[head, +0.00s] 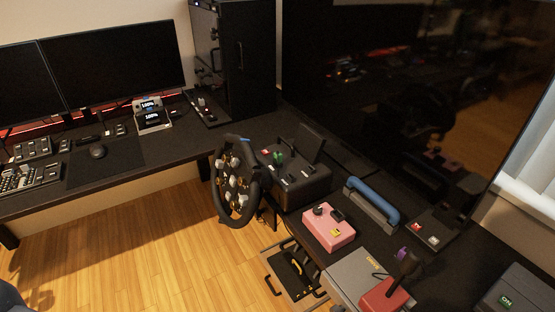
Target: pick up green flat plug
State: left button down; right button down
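A small green item (278,157) stands on top of the black box (308,190) behind the racing wheel (236,185). It is too small in the picture to tell whether it is a flat plug. Small red and white pieces sit near it on the same box. Neither of my grippers shows in the head view.
A pink box (328,229), a blue-handled case (372,203) and a red joystick base (386,296) crowd the right desk. A large dark screen (420,90) stands behind them. Pedals (293,272) lie on the floor. The wooden floor (150,260) at left is mostly clear.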

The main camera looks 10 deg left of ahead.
aim_at(275, 155)
jog(key=i+j+z, duration=0.2)
jog(key=z, duration=0.15)
jog(key=i+j+z, duration=0.2)
jog(key=j+z, duration=0.15)
